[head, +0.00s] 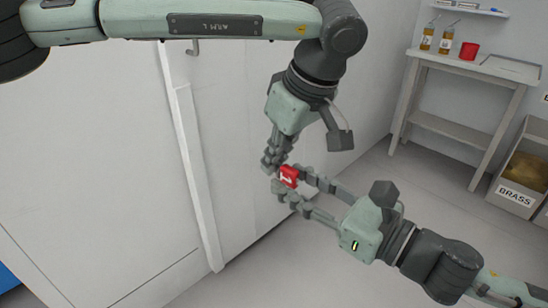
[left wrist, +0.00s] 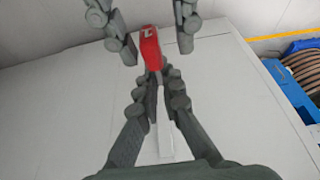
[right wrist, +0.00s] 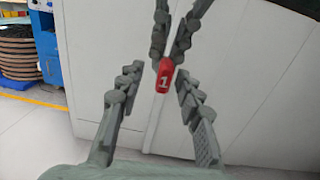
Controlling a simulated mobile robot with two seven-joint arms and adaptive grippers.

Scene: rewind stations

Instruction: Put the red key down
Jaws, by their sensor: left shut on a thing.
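The red key (head: 289,176) has a red head marked with a white 1. It hangs in the air in front of a white cabinet front. My left gripper (head: 275,167) reaches down from above and is shut on it; the left wrist view shows the red head (left wrist: 151,50) sticking out past the fingertips. My right gripper (head: 293,183) comes from the lower right. Its fingers are spread on both sides of the red head, which also shows in the right wrist view (right wrist: 165,78). They look apart from it. The part between my left fingers is mostly hidden.
The white cabinet (head: 110,170) with a vertical ledge stands close behind both grippers. A side table (head: 468,70) with bottles and a red cup (head: 468,51) is at the back right, beside a bin labelled BRASS (head: 514,196). The grey floor between is clear.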

